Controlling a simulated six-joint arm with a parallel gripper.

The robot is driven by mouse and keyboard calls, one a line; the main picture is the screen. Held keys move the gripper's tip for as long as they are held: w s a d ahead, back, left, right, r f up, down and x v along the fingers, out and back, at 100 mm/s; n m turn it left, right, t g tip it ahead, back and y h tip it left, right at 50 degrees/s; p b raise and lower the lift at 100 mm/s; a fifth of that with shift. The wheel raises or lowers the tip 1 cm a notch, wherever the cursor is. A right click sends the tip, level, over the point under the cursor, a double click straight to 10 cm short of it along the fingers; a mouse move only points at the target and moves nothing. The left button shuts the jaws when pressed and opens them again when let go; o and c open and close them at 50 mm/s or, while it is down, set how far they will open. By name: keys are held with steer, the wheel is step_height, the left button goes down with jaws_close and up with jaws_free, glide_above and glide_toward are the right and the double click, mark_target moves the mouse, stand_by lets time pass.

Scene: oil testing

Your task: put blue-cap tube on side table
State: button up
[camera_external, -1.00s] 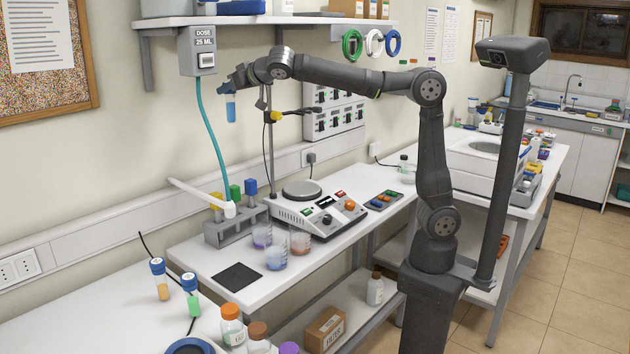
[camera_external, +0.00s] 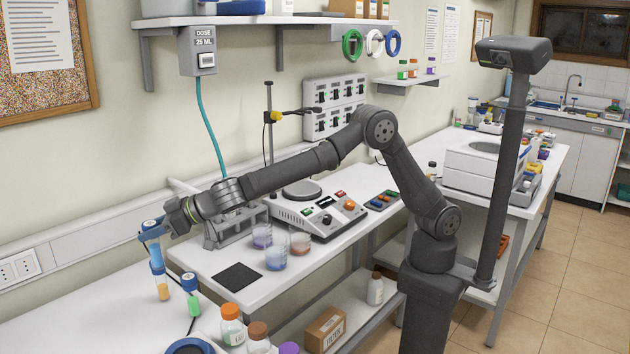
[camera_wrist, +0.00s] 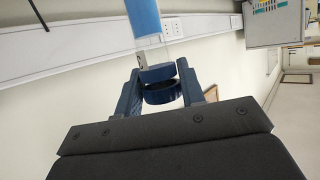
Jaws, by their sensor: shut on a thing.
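My gripper (camera_external: 152,230) is at the left in the external view, shut on the blue-cap tube (camera_external: 156,255), which holds blue liquid. The tube hangs roughly upright below the fingers, over the white table (camera_external: 95,318) at the lower left. In the wrist view the two dark blue fingers (camera_wrist: 160,80) close around the blue cap (camera_wrist: 162,92), and the blue liquid (camera_wrist: 143,17) runs out of the top of the picture. The held tube overlaps a tube of orange-yellow liquid (camera_external: 163,290); I cannot tell whether they touch.
A green tube (camera_external: 193,303) with a blue cap stands just right of the orange-yellow one. Bottles with orange (camera_external: 232,318) and brown (camera_external: 257,338) caps stand nearer. The middle bench holds a black pad (camera_external: 237,277) and beakers (camera_external: 276,258). The left table's left part looks clear.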

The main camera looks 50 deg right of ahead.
steer(key=s+a+f, duration=0.9)
steer(key=a+f, duration=0.2)
steer(key=f, duration=0.2)
steer(key=shift+f+n+y, duration=0.15)
steer(key=shift+n+y, duration=0.15)
steer(key=shift+s+a+f, duration=0.1)
steer(key=shift+f, duration=0.05)
steer(key=o, duration=1.1)
steer(key=shift+g, duration=0.3)
steer(key=r, duration=0.2)
steer(key=s+d+r, duration=0.1)
steer(key=r, duration=0.2)
steer(key=d+r, duration=0.1)
steer(key=r, duration=0.2)
steer(key=shift+s+r, duration=0.25)
steer(key=shift+s, duration=0.15)
